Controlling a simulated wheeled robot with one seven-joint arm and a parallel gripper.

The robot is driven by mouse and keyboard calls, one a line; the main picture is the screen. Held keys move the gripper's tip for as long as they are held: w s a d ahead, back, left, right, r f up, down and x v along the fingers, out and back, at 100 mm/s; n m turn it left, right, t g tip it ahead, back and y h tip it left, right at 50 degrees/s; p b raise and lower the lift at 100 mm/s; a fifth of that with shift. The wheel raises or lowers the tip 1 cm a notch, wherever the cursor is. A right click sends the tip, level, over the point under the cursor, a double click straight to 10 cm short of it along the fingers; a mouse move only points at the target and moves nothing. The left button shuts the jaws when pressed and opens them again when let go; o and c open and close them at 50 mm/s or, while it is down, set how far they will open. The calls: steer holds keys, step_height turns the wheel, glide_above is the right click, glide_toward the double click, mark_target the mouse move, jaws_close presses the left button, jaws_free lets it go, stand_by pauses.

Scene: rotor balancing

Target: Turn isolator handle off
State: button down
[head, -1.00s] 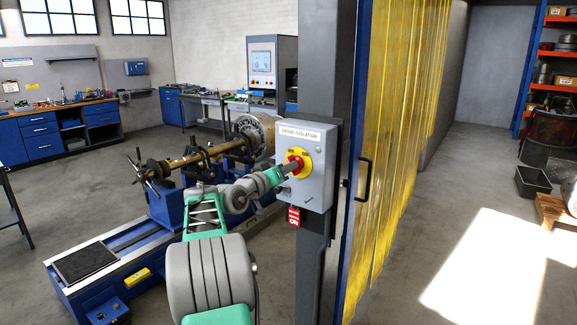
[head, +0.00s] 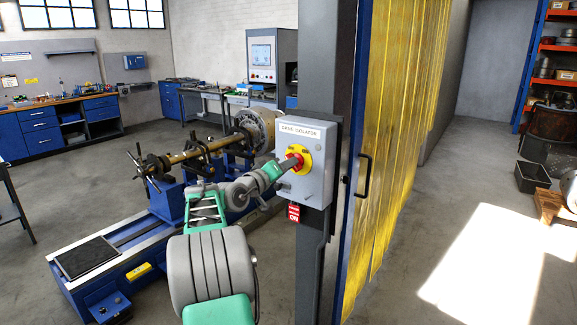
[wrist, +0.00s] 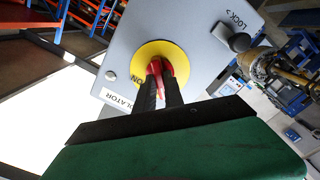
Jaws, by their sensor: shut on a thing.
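The grey drive isolator box (head: 318,180) is mounted on a dark post. Its red handle (head: 293,161) sits on a round yellow plate (head: 304,157). In the wrist view the red handle (wrist: 156,70) stands out from the yellow plate (wrist: 178,56), with the word ON beside it. My gripper (wrist: 160,85) is shut on the handle, one dark finger on each side. In the head view my gripper (head: 285,167) reaches the handle from the left and partly hides it.
A red tag (head: 293,213) hangs under the box. A lock knob (wrist: 239,42) is on the box face. The blue balancing machine (head: 120,260) with its shaft and rotor stands behind my arm. Yellow strip curtains (head: 400,140) hang to the right of the post.

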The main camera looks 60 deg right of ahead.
steer(key=c, duration=1.4)
jaws_free()
steer(key=shift+c, duration=0.2)
steer(key=w+a+b, duration=0.1)
steer(key=a+b, duration=0.1)
steer(key=a, duration=0.5)
steer(key=shift+a, duration=0.35)
steer(key=shift+w, duration=0.1)
